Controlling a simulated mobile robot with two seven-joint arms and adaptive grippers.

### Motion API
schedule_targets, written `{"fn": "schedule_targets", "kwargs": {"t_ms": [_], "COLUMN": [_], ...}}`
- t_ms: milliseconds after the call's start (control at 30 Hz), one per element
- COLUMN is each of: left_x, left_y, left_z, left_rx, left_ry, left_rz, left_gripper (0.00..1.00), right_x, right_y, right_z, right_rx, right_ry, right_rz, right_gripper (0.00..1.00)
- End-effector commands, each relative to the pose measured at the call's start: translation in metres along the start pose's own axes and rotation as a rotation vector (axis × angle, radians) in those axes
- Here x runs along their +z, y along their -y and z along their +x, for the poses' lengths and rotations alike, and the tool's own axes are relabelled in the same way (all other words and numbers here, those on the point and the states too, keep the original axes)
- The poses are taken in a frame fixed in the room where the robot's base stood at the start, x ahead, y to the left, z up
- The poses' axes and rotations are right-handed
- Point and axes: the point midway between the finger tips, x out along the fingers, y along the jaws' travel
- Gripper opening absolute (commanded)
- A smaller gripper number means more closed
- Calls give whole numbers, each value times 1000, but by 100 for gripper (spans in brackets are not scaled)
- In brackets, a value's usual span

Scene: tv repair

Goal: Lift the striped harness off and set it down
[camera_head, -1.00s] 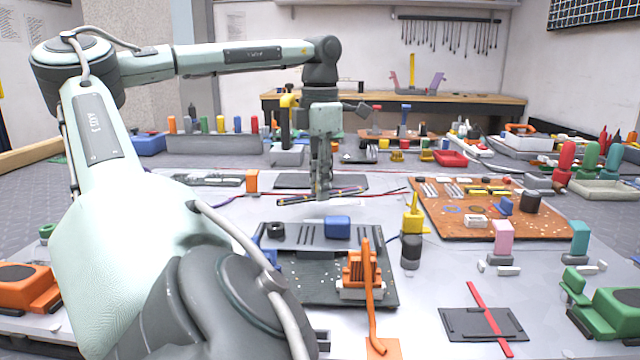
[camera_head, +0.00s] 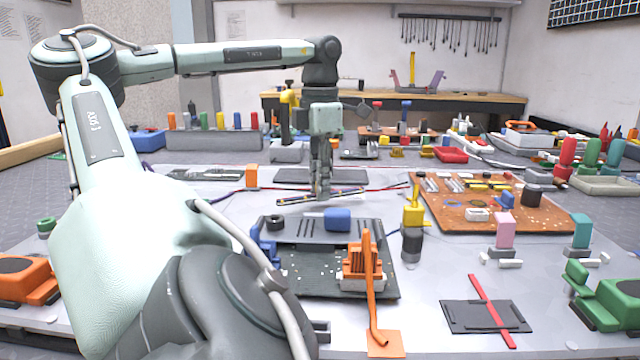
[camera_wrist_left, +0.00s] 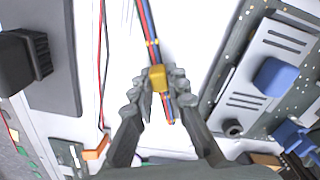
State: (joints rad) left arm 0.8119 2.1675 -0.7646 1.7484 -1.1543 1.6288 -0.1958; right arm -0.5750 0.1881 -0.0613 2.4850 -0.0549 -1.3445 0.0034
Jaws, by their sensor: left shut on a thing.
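The striped harness (camera_head: 345,193) is a thin bundle of dark, blue, red and orange strands in the middle of the bench, behind the dark green circuit board (camera_head: 330,285). My left gripper (camera_head: 321,192) points down at it and is shut on it. In the left wrist view the fingers (camera_wrist_left: 158,90) close on both sides of the harness (camera_wrist_left: 146,22) at a yellow band (camera_wrist_left: 158,78). The white surface shows beneath; I cannot tell how far above it the harness is. My right gripper is not in view.
A dark flat panel (camera_head: 322,177) lies behind the harness. An orange block (camera_head: 252,177) and a red wire are to its left. A yellow-topped dark post (camera_head: 412,240) and a brown board (camera_head: 480,215) are to the right. Pale bench shows between them.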

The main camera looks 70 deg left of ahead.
Motion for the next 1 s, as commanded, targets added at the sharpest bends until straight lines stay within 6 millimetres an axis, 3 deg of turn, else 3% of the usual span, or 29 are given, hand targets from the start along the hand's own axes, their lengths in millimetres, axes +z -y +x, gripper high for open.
{"fn": "schedule_targets", "kwargs": {"t_ms": [467,500,667,1000], "left_x": [0,0,0,0], "left_y": [0,0,0,0], "left_z": [13,12,12,10], "left_rx": [0,0,0,0], "left_ry": [0,0,0,0], "left_rz": [0,0,0,0], "left_gripper": [0,17,36,38], "right_x": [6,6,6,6], "right_y": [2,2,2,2], "right_z": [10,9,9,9], "right_rx": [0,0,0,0], "right_ry": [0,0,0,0], "right_rz": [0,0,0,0], "right_gripper": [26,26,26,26]}}
